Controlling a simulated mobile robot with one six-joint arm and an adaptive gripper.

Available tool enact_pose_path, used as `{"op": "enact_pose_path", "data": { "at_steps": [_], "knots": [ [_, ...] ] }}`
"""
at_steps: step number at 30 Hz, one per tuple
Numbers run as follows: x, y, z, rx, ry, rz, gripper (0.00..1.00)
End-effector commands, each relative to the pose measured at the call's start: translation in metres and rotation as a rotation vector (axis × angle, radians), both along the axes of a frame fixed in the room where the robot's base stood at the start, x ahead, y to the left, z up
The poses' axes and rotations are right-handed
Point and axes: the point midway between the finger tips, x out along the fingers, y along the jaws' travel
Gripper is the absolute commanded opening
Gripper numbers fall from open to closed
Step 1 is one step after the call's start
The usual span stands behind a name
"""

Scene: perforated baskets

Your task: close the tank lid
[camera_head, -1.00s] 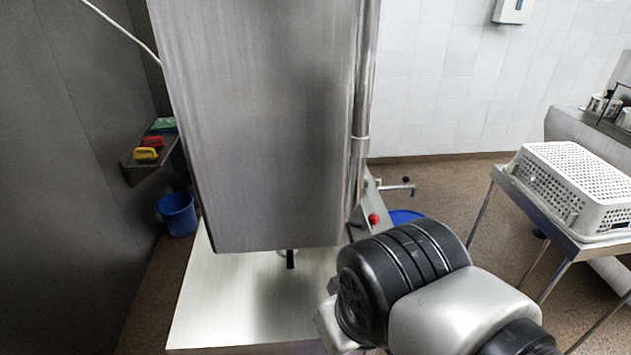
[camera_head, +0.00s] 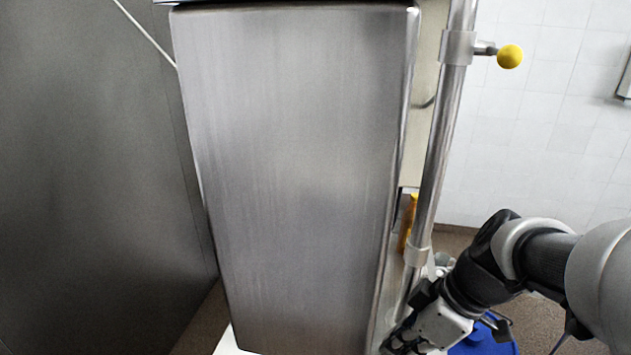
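The tall stainless steel tank (camera_head: 300,180) fills the middle of the head view. Its top edge is at the upper border of the picture. No lid can be made out clearly; anything above the top edge is out of view. My gripper (camera_head: 398,344) is low at the tank's right side, close to the vertical steel pipe (camera_head: 440,140). Its fingertips are partly cut off by the lower edge, so its opening and any contact cannot be told.
A yellow ball knob (camera_head: 509,57) sticks out from a collar on the pipe. An orange bottle (camera_head: 408,225) shows behind the pipe. A blue container (camera_head: 490,338) stands low at right. A dark wall (camera_head: 90,180) is at left. White tiled wall (camera_head: 550,130) is behind.

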Motion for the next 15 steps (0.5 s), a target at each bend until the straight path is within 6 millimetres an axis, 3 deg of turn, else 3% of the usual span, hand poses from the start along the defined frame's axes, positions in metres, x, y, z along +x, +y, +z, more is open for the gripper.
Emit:
{"op": "enact_pose_path", "data": {
  "at_steps": [9,15],
  "knots": [
    [0.036,-0.031,0.009,0.111,-0.153,0.256,0.00],
    [0.041,-0.028,-0.003,0.118,-0.176,0.289,0.00]
  ]
}}
